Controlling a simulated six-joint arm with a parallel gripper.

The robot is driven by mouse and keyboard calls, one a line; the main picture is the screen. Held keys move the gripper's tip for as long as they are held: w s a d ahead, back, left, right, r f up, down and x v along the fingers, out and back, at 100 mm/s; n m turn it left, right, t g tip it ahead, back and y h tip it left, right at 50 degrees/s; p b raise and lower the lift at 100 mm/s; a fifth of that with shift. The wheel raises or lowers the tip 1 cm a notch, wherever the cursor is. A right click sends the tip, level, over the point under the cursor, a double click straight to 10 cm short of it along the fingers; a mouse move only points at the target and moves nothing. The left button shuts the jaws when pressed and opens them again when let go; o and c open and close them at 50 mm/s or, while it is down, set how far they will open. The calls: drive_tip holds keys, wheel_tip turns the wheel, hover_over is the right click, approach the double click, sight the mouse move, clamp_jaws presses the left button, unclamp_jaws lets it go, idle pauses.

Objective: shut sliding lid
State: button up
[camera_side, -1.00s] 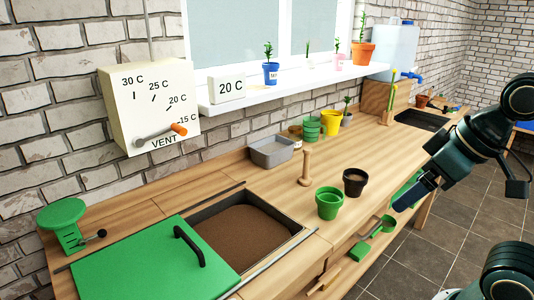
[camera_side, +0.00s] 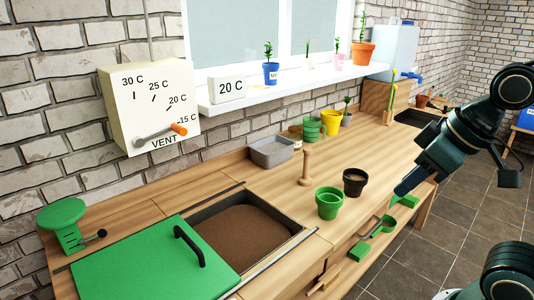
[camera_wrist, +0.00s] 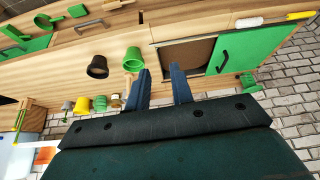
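The green sliding lid (camera_side: 130,265) lies to the left of the bin opening in the side view, leaving the brown soil in the bin (camera_side: 240,230) mostly uncovered. A black bar handle (camera_side: 190,246) stands on the lid near its right edge. In the wrist view the lid (camera_wrist: 262,42) and its handle (camera_wrist: 223,62) are at the upper right, beside the open bin (camera_wrist: 188,50). My gripper (camera_side: 402,187) is in the air right of the pots, far from the lid. In the wrist view its two fingers (camera_wrist: 160,76) are apart with nothing between them.
A green pot (camera_side: 329,203), a dark pot (camera_side: 355,182) and a wooden dibber (camera_side: 306,166) stand on the bench between gripper and bin. A grey tray (camera_side: 271,152) sits behind. A green press-like stand (camera_side: 66,225) is at far left. The wall vent panel (camera_side: 145,100) hangs behind.

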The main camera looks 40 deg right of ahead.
drive_tip(key=w+a+r+n, duration=0.1)
drive_tip(key=w+a, duration=0.1)
drive_tip(key=w, duration=0.2)
drive_tip(key=w+a+r+n+g+y, duration=0.1)
drive_tip(key=w+a+r+n, duration=0.1)
drive_tip(key=w, duration=0.2)
drive_tip(key=w+a+r+n, duration=0.1)
drive_tip(key=w+a, duration=0.1)
drive_tip(key=w, duration=0.1)
drive_tip(key=shift+w+r+n+y, duration=0.2)
drive_tip(key=shift+w+n+y, duration=0.1)
drive_tip(key=shift+w+n, duration=0.1)
clamp_jaws()
drive_tip(key=w+a+f+n+g+y, duration=0.15)
drive_tip(key=w+a+n, duration=0.25)
drive_tip(key=w+a, duration=0.5)
drive_tip(key=w+a+f+n+g, duration=0.3)
drive_tip(key=w+a+f+n, duration=0.5)
drive_tip(key=w+a+f, duration=0.4)
wheel_tip(320, 180, down, 2)
drive_tip(key=shift+w+a+f+n, duration=0.25)
drive_tip(key=shift+w+a+n, duration=0.05)
drive_tip(key=shift+w, duration=0.7)
